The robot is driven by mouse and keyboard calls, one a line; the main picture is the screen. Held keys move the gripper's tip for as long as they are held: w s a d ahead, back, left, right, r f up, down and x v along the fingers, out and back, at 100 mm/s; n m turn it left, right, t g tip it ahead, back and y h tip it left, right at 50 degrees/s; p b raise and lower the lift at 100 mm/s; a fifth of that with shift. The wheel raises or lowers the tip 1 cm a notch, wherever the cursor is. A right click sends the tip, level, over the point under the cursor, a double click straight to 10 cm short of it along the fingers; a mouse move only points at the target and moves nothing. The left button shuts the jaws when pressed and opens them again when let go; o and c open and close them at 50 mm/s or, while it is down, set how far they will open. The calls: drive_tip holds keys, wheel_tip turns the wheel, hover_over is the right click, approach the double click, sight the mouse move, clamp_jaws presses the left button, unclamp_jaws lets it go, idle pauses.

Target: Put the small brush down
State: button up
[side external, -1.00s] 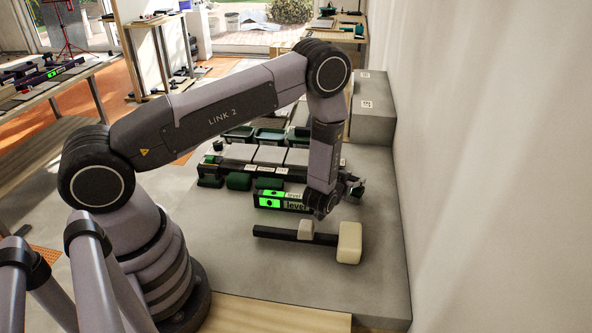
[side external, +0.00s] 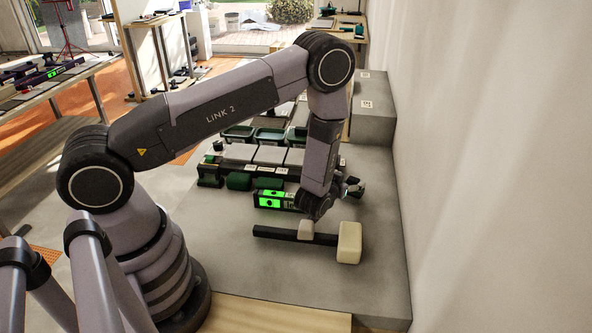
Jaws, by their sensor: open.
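My gripper (side external: 353,187) shows small and dark, sticking out to the right behind my wrist, just right of the tile row. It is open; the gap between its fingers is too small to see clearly. I cannot make out the small brush in this view; my wrist and forearm hide part of the area around the gripper. A black level (side external: 270,199) with bright green displays lies left of my wrist, its right part covered by the wrist.
A rubber mallet with a cream head (side external: 349,242) lies in front of my wrist. Light tiles (side external: 272,155) and green bins (side external: 238,132) stand behind. A grey block (side external: 372,120) and the wall bound the right. The grey slab's (side external: 235,240) front left is clear.

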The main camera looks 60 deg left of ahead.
wheel_tip(320, 180, up, 16)
drive_tip(key=d+g+h, duration=0.1)
drive_tip(key=h, duration=0.1)
drive_tip(key=s+d+r+m+g+h, duration=0.1)
drive_tip(key=s+r+h, duration=0.15)
drive_tip(key=r, duration=0.35)
drive_tip(key=s+d+r+g+h, duration=0.1)
drive_tip(key=s+r, duration=0.3)
drive_tip(key=r, duration=0.1)
drive_tip(key=s+r+m+g, duration=0.1)
drive_tip(key=s+r, duration=0.1)
drive_tip(key=s, duration=0.7)
drive_tip(key=s+a+r+m+g, duration=0.1)
drive_tip(key=s+r+g, duration=0.1)
drive_tip(key=s, duration=0.8)
drive_tip(key=s+a+r+m+g, duration=0.1)
drive_tip(key=s+r, duration=0.2)
drive_tip(key=s, duration=0.7)
drive_tip(key=shift+a+r, duration=0.15)
drive_tip(key=shift+r, duration=0.2)
